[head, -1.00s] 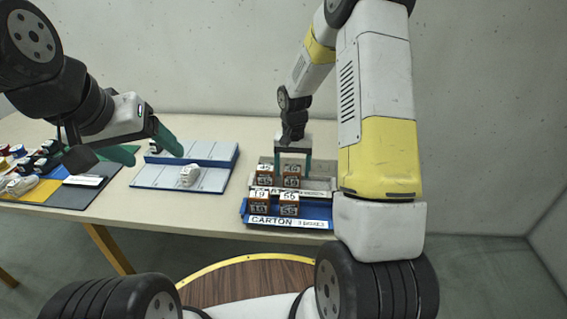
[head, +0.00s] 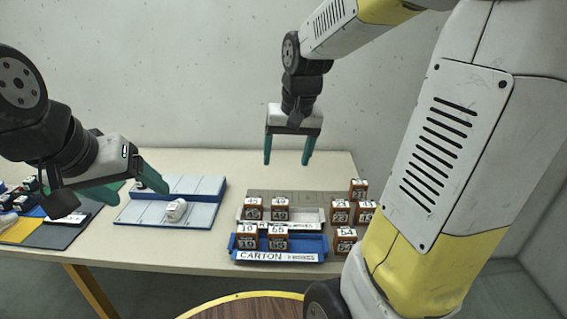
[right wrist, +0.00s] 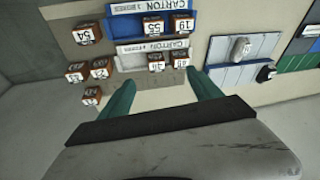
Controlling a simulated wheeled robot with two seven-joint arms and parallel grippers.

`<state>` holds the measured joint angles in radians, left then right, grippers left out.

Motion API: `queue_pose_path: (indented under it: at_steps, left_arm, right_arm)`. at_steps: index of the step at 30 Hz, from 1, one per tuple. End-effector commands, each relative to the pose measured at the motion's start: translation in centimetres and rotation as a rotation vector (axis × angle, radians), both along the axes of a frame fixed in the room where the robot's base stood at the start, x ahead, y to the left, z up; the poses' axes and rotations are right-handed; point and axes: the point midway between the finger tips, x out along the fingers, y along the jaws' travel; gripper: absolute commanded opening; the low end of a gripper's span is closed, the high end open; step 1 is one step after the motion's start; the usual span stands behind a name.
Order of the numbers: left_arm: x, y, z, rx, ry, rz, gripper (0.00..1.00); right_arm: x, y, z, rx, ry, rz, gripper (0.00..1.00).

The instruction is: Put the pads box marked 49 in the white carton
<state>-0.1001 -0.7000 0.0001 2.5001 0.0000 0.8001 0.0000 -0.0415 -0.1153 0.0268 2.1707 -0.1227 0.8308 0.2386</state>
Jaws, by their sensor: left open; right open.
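The white carton (head: 310,216) stands on the table behind the blue carton. Two small brown pads boxes with white tops sit side by side at its left end, a left box (head: 253,209) and a right box (head: 280,209). The right one may be the box marked 49, but its print is too small to read surely. The carton also shows in the right wrist view (right wrist: 128,60). My right gripper (head: 287,163) is open and empty, above and behind the white carton. My left gripper (head: 128,188) is open at the left, apart from the boxes.
The blue carton (head: 316,245) in front holds two boxes. Several loose boxes stand right of the cartons, one (head: 345,240) nearest the front and one (head: 358,188) furthest back. A blue and grey tray (head: 140,214) with a white item (head: 176,209) lies to the left.

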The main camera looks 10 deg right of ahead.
Motion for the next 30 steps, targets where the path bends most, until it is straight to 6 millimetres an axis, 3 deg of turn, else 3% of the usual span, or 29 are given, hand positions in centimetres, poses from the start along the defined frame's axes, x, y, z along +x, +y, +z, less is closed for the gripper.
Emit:
queue_pose_path:
  at_steps: [3, 6, 12, 17, 30]
  left_arm:
    - [0.0, 0.0, 0.0, 0.0, 0.0, 0.0, 0.73]
    - [0.0, 0.0, 0.0, 0.0, 0.0, 0.0, 0.73]
    - [0.0, 0.0, 0.0, 0.0, 0.0, 0.0, 0.73]
    - [0.0, 0.0, 0.0, 0.0, 0.0, 0.0, 0.73]
    - [0.0, 0.0, 0.0, 0.0, 0.0, 0.0, 0.73]
  right_arm:
    - [-4.6, 0.3, 2.8, 0.017, -0.101, 0.05, 0.73]
    - [-8.0, 0.7, 3.9, 0.03, -0.175, 0.091, 0.73]
    - [-12.3, 1.2, 4.6, 0.046, -0.274, 0.149, 0.73]
    - [-13.4, 1.4, 4.5, 0.049, -0.301, 0.165, 0.73]
    - [-13.3, 1.4, 4.5, 0.049, -0.302, 0.165, 0.73]
